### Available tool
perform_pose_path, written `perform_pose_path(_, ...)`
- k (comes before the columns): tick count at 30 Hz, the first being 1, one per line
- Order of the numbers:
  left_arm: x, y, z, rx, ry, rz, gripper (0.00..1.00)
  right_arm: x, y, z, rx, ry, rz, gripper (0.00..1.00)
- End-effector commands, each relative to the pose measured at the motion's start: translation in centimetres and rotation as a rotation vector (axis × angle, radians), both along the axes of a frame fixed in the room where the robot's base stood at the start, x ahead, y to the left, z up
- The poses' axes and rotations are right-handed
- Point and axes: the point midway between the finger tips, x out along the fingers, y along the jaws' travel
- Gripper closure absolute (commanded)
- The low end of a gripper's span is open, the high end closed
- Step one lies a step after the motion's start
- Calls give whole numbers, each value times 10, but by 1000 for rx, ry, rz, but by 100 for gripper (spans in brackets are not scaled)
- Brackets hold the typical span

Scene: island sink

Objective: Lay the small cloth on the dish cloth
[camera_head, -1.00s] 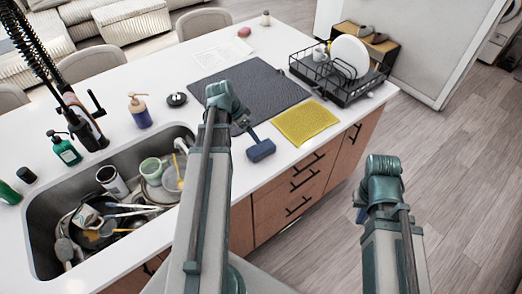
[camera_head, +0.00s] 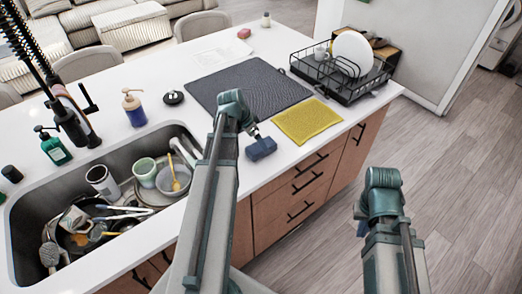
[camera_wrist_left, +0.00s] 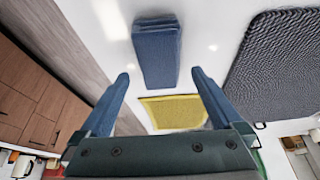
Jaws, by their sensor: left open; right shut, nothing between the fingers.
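A small folded blue cloth (camera_head: 262,149) lies on the white counter near its front edge; the left wrist view shows it as a thick blue rectangle (camera_wrist_left: 158,55). A flat yellow textured cloth (camera_head: 308,121) lies just right of it, also in the left wrist view (camera_wrist_left: 172,113). A large dark grey mat (camera_head: 247,86) lies behind both. My left gripper (camera_wrist_left: 163,88) is open and empty above the counter, its fingers spread, the blue cloth beyond the tips. In the head view my left forearm mostly hides it. My right gripper (camera_head: 360,212) is shut and empty, off the counter's front, partly hidden by its arm.
A black dish rack (camera_head: 345,78) with a white plate stands behind the yellow cloth. The sink (camera_head: 25,225) at left is full of dishes. Soap bottles (camera_head: 134,108) and a faucet (camera_head: 70,118) stand by it. The counter around the blue cloth is clear.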

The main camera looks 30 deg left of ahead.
Motion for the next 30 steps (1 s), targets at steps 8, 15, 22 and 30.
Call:
perform_pose_path(8, 12, -5, -35, 1, 0, -2, 0, 0, 0, -35, 0, 0, 0, 100)
perform_pose_path(15, 18, -8, -46, 0, 0, 0, 0, 0, 0, -46, 0, 0, 0, 100)
perform_pose_path(22, 17, -8, -44, 0, 0, 0, 11, 0, 0, -44, 0, 0, 0, 100)
perform_pose_path(30, 17, -8, -44, 0, 0, 0, 59, 0, 0, -44, 0, 0, 0, 100)
